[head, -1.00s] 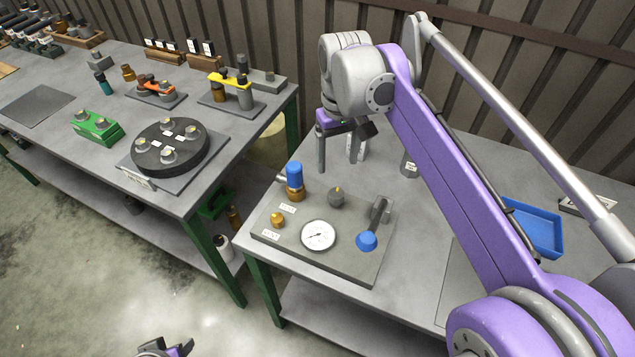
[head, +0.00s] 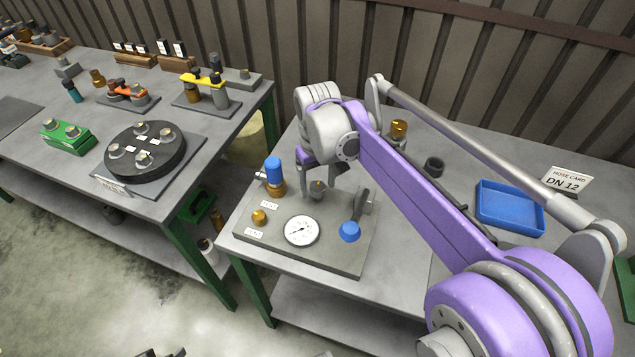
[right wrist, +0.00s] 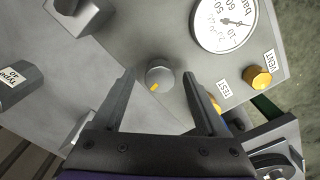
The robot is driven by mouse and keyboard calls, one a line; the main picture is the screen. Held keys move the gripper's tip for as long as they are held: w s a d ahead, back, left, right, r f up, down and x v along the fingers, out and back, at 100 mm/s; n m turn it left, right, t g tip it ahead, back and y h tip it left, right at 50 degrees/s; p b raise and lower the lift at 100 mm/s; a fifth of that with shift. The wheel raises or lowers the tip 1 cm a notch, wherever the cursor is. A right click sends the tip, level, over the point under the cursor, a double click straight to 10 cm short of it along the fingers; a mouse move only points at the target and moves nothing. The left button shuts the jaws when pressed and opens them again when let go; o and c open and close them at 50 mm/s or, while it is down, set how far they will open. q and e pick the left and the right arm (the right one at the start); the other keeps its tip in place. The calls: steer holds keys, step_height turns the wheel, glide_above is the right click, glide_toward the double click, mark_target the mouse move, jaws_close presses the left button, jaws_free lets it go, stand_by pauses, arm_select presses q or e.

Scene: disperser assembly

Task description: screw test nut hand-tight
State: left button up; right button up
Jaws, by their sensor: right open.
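The grey test plate (head: 345,258) lies on the right bench. A brass fitting with a blue top (head: 274,176) stands at its back left corner, by a label that reads TEST in the right wrist view. Part of its brass (right wrist: 214,104) shows there beside the right-hand finger. A grey round knob with a yellow mark (head: 317,188) stands right of the fitting. My right gripper (right wrist: 158,74) is open and empty, with its fingers on either side of this knob (right wrist: 160,76) and apart from it. Only dark tips of my left gripper (head: 162,353) show at the bottom edge.
The plate also bears a dial gauge (head: 301,230), a brass VENT knob (head: 260,217) and a blue-knobbed lever (head: 350,232). A blue tray (head: 510,208) and a hose card (head: 567,183) are at the right. A gap separates the left bench (head: 50,98).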

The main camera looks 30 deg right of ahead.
jaws_close()
stand_by(0.3)
steer(key=m+p, duration=0.1)
steer(key=m, duration=0.3)
steer(key=shift+r, duration=0.1)
steer(key=shift+m+p, duration=0.6)
steer(key=shift+m, duration=1.3)
jaws_free()
